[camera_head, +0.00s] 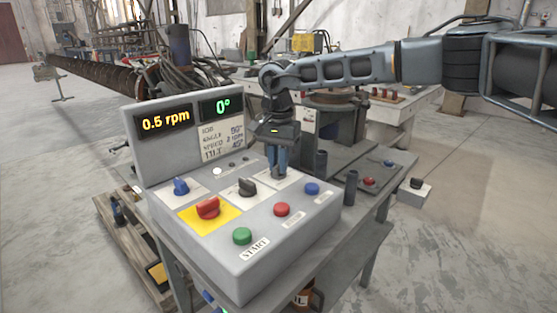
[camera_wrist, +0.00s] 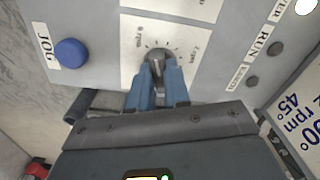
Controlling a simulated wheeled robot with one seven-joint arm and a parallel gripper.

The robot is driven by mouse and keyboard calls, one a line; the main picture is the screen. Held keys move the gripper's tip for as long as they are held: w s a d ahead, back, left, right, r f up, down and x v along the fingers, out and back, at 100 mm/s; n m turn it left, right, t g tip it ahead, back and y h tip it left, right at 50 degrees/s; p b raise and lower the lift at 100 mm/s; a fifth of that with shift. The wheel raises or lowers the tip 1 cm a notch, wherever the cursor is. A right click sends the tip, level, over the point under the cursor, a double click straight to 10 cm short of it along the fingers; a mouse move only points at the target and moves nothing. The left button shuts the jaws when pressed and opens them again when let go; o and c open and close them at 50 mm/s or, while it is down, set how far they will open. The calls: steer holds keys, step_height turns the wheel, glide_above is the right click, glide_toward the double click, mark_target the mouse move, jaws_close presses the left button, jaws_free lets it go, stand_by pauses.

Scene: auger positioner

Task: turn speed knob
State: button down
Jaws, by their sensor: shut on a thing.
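The speed knob (camera_wrist: 160,57) is a dark grey knob on a white dial plate marked 0 rpm and 2 rpm in the wrist view. My gripper (camera_wrist: 160,78) points down at it, with its blue fingers shut on the knob's sides. In the head view my gripper (camera_head: 278,172) is at the back right of the grey control box (camera_head: 205,255) and mostly hides the knob. The amber display (camera_head: 166,119) reads 0.5 rpm, and the green display (camera_head: 222,106) reads 0°. A white job card (camera_head: 222,137) below lists angle, speed and tilt; its speed line appears to read 2 rpm.
On the box stand a blue knob (camera_head: 181,186), a red knob (camera_head: 208,208) on yellow, a black knob (camera_head: 246,187), and green (camera_head: 242,236), red (camera_head: 281,209) and blue (camera_head: 312,188) buttons. The blue JOG button (camera_wrist: 71,53) is left of my fingers in the wrist view.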

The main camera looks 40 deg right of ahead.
steer(key=m+p, duration=0.1)
steer(key=m, duration=0.3)
steer(key=shift+m, duration=0.3)
steer(key=m, duration=0.3)
steer(key=shift+m+p, duration=0.3)
steer(key=shift+m, duration=0.1)
steer(key=m, duration=0.4)
steer(key=shift+p, duration=0.35)
steer(key=shift+m+p, duration=0.3)
steer(key=shift+m, duration=1.6)
steer(key=c, duration=1.1)
jaws_free()
